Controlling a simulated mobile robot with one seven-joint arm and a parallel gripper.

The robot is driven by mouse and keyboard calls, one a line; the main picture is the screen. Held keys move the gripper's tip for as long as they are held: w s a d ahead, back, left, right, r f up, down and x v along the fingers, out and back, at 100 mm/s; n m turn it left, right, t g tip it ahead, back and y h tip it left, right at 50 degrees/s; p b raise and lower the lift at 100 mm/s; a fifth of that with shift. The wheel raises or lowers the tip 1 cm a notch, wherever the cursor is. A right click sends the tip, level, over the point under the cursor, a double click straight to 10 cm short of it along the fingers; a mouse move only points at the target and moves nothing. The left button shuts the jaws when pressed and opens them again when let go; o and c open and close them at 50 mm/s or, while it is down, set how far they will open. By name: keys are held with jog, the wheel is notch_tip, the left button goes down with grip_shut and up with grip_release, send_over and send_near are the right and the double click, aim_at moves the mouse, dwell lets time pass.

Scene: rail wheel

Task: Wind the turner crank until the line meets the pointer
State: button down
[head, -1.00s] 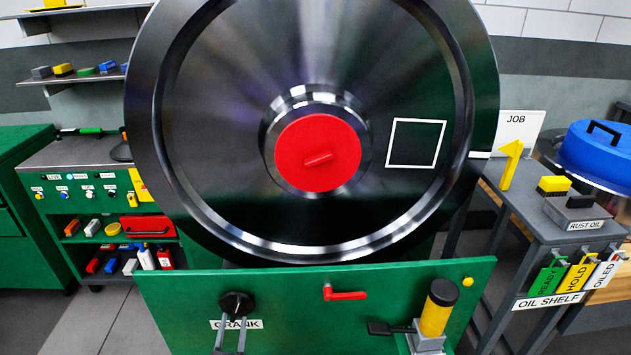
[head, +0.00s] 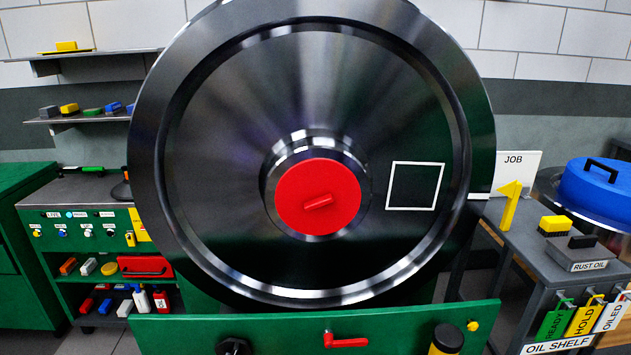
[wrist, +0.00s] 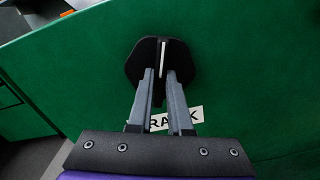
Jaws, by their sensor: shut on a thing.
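The large dark steel wheel (head: 225,130) fills the middle of the head view, with a red hub cap (head: 318,197) and a white square outline. A short white line (head: 478,196) lies on its right rim. The yellow pointer (head: 510,203) stands just right of it; the line is about level with the pointer's tip, perhaps slightly below. The black crank knob (wrist: 143,62), with a white mark, is on the green panel in the wrist view. My gripper (wrist: 163,76) is shut on it. In the head view only the knob's top (head: 233,347) shows.
A red lever (head: 345,341) and a yellow cylinder with a black cap (head: 446,338) sit along the green panel (head: 290,325). A green cabinet (head: 25,260) is at left.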

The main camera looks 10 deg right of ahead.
jog(key=m+p, duration=0.2)
jog(key=m, duration=0.1)
jog(key=shift+p, duration=0.3)
jog(key=c, duration=0.7)
grip_release()
jog(key=shift+s+a+p, duration=0.15)
jog(key=shift+s+p, duration=0.35)
jog(key=shift+s, duration=1.25)
jog(key=shift+s+a+p, duration=0.15)
jog(key=shift+s+p, duration=0.3)
jog(key=shift+s, duration=1.3)
